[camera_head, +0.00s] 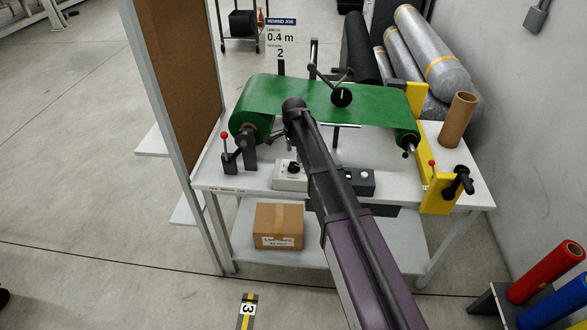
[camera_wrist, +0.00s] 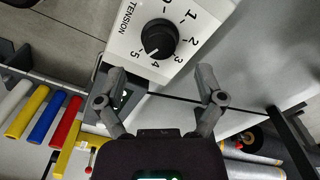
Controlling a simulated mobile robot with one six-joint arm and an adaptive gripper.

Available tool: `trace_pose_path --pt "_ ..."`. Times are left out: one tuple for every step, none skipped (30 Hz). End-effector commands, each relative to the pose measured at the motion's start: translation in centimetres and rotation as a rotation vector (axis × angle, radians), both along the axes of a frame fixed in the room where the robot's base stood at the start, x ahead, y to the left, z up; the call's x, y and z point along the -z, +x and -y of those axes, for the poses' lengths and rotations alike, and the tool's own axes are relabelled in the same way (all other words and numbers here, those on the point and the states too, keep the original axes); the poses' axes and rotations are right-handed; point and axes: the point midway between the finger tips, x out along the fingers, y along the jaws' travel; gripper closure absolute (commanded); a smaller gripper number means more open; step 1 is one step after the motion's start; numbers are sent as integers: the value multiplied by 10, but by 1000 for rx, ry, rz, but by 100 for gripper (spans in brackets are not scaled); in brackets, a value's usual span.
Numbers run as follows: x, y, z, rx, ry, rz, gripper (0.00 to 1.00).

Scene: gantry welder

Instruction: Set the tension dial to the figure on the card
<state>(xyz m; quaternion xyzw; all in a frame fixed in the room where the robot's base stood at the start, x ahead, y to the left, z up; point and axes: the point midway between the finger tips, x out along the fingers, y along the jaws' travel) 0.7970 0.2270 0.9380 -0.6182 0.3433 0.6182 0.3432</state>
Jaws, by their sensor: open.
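The tension dial (camera_wrist: 159,38) is a black round knob on a white box marked TENSION, with figures 0 to 5 around it. Its white mark seems to point near 4. In the head view the dial (camera_head: 293,168) sits on the white box (camera_head: 287,184) at the table's front, left of my arm. The card (camera_head: 281,37) stands behind the table and reads REWIND JOB, length 0.4 m, tension 2. My gripper (camera_wrist: 162,86) is open and empty, its fingers apart from the knob, which lies beyond the fingertips and between their lines. My arm mostly hides the gripper in the head view.
A green roll (camera_head: 380,104) spans the white table (camera_head: 219,176) behind the dial. A red-tipped lever (camera_head: 226,150) stands left of it. A dark switch box (camera_head: 360,182) is right of my arm. A yellow bracket (camera_head: 436,197) and a cardboard tube (camera_head: 458,120) are at right.

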Motion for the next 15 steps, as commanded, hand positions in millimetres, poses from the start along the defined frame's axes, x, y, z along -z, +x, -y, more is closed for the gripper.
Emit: trace_pose_path --pt "8 0 0 0 0 0 13" --pt "10 0 0 0 0 0 13" --pt "13 0 0 0 0 0 13" --pt "16 0 0 0 0 0 13" --pt "18 0 0 0 0 0 13" --pt "21 0 0 0 0 0 13" --pt "23 0 0 0 0 0 13" --pt "25 0 0 0 0 0 13" --pt "28 0 0 0 0 0 13" --pt "30 0 0 0 0 0 13" --pt "33 0 0 0 0 0 13" --pt "35 0 0 0 0 0 13" --pt "37 0 0 0 0 0 13" --pt "39 0 0 0 0 0 13" --pt "41 0 0 0 0 0 13"
